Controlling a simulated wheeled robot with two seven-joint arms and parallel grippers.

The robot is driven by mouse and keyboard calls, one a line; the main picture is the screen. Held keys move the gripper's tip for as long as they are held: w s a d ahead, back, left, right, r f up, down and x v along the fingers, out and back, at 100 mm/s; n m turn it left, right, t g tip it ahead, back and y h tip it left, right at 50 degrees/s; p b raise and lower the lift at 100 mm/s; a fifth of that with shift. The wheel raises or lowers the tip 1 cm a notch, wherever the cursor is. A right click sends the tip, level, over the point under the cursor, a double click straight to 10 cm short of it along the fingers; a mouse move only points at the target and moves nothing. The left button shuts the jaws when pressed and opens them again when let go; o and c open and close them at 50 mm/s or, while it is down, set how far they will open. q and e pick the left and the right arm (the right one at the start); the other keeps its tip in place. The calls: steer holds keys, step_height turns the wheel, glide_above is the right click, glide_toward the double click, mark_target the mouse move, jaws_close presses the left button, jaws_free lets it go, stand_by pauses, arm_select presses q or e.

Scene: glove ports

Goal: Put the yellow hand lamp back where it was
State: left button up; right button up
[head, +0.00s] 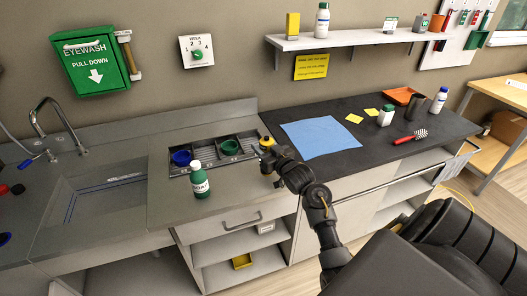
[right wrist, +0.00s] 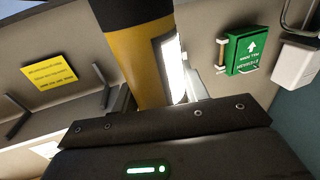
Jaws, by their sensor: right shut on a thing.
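My right gripper (head: 268,154) is shut on the yellow hand lamp (head: 267,142), at the right end of the slotted rack on the steel counter. My left gripper is not in view.
The rack (head: 250,149) holds a blue cup (head: 181,157) and a green cup (head: 229,147). A green-capped bottle (head: 199,180) stands in front. A blue cloth (head: 320,137) lies on the dark worktop to the right. A wall shelf (head: 345,40) carries a yellow box (head: 292,25) and bottles.

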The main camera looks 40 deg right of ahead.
steer(key=shift+f+p, duration=0.3)
steer(key=shift+f, duration=0.65)
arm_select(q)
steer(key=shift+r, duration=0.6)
arm_select(e)
steer(key=shift+a+f, duration=0.1)
steer(key=shift+f, duration=0.1)
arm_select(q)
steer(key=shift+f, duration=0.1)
arm_select(e)
steer(key=shift+f, duration=0.1)
steer(key=o, duration=1)
steer(key=shift+o, duration=0.2)
arm_select(q)
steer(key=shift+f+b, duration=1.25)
steer(key=shift+b, duration=0.1)
arm_select(e)
steer(key=s+a, duration=0.1)
steer(key=s, duration=1.1)
steer(key=shift+a, duration=0.1)
